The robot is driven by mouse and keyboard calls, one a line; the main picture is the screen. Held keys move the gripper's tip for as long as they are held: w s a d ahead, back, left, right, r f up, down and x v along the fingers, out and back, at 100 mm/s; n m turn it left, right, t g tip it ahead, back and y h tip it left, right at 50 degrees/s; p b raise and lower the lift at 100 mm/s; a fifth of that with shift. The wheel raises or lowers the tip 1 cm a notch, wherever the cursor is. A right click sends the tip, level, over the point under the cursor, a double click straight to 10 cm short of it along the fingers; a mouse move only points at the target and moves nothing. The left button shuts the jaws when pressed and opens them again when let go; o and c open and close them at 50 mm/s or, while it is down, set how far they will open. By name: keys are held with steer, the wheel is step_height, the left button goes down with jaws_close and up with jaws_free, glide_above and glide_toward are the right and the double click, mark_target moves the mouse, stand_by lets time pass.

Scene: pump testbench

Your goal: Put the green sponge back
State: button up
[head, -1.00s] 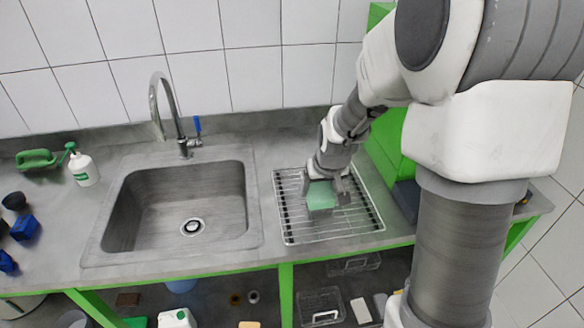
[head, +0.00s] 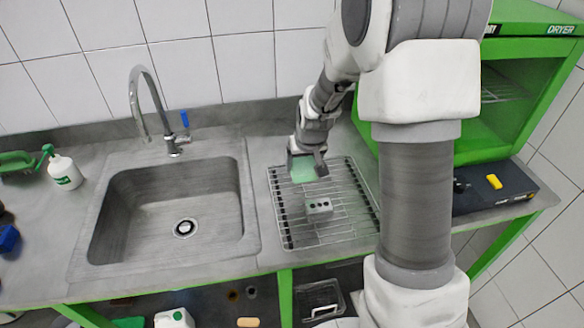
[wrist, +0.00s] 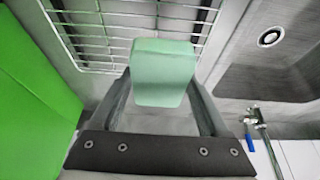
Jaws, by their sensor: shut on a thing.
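The green sponge (head: 303,169) is a pale green block held between the fingers of my gripper (head: 306,164), above the back part of the wire drying rack (head: 285,219). In the wrist view the sponge (wrist: 163,70) is gripped between both fingers of my gripper (wrist: 164,98) and sticks out past their tips. The rack (wrist: 85,42) shows behind it, with grey counter below the sponge. How high the sponge is above the rack is hard to tell.
The sink (head: 165,205) and faucet (head: 148,105) are to the left. A green dryer (head: 512,105) stands right, beside a black device with a yellow part (head: 494,182). A white bottle (head: 64,171) stands far left.

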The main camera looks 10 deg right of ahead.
steer(key=w+f, duration=0.1)
steer(key=w, duration=0.1)
steer(key=w+a+f, duration=0.1)
steer(key=w+f, duration=0.2)
steer(key=w, duration=0.2)
steer(key=shift+a+f+p, duration=0.15)
steer(key=shift+a+p, duration=0.05)
steer(key=shift+p, duration=0.15)
steer(key=shift+f, duration=1.95)
steer(key=shift+f, duration=0.15)
steer(key=o, duration=1.2)
steer(key=shift+c, duration=0.2)
